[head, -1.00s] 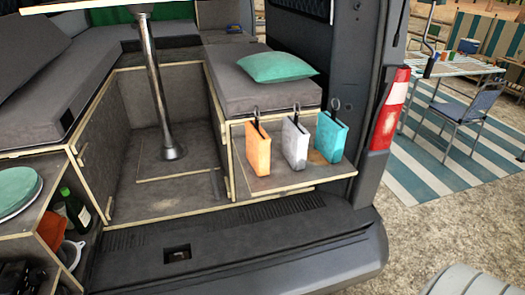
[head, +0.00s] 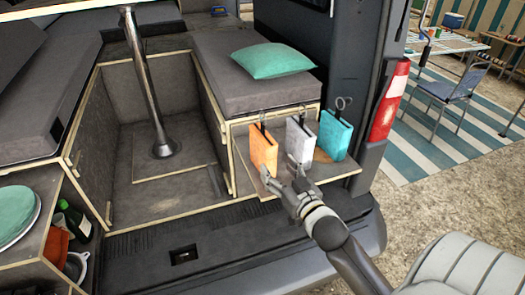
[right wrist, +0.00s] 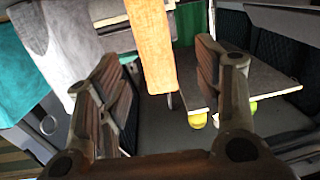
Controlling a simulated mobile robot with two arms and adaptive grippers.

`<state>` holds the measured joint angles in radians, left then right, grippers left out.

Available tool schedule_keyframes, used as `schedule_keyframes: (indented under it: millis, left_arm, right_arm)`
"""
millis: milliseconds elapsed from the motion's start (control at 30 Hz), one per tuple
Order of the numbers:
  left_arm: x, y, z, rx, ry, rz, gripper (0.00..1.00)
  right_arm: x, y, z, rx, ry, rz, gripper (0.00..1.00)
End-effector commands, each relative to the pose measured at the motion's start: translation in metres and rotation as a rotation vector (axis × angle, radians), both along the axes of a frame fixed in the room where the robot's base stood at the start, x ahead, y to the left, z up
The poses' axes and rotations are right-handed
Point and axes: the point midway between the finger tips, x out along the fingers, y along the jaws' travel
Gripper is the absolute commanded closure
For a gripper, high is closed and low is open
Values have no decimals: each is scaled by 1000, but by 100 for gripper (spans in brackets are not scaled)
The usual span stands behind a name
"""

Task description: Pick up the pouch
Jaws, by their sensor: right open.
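Three pouches hang in a row from hooks at the front of the bench on the right of the van. They are an orange pouch (head: 263,150), a pale grey pouch (head: 298,142) and a teal pouch (head: 334,135). My right gripper (head: 280,174) is open and empty, just in front of the lower parts of the orange and grey pouches. In the right wrist view the orange pouch (right wrist: 153,45) shows between the spread fingers, beyond their tips. The grey pouch (right wrist: 68,38) and teal pouch (right wrist: 22,75) are to its left. My left gripper is out of view.
A wooden ledge (head: 338,172) lies below the pouches. A grey bench cushion (head: 255,90) with a teal pillow (head: 272,62) is above them. A metal table post (head: 142,90) stands in the footwell to the left. Dishes and bottles fill a shelf at lower left.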

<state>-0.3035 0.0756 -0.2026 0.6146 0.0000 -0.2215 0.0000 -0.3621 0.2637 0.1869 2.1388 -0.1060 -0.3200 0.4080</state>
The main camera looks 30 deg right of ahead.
Motion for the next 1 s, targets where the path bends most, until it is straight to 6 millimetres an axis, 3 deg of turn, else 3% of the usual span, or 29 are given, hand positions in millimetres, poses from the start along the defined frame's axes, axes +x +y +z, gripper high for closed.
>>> schedule_keyframes:
  millis: [100, 200, 533, 767, 1000]
  left_arm:
    - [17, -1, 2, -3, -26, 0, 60]
    - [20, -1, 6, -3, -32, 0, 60]
    - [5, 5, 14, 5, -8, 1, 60]
    - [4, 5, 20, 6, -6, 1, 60]
    - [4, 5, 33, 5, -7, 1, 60]
  right_arm:
    - [6, -5, 11, -2, -51, 7, 39]
    - [15, -7, 15, -3, -64, 9, 39]
    - [56, -13, 13, -2, -62, 8, 39]
    - [69, -14, 14, -2, -61, 8, 39]
    - [98, -19, 12, -1, -61, 8, 39]
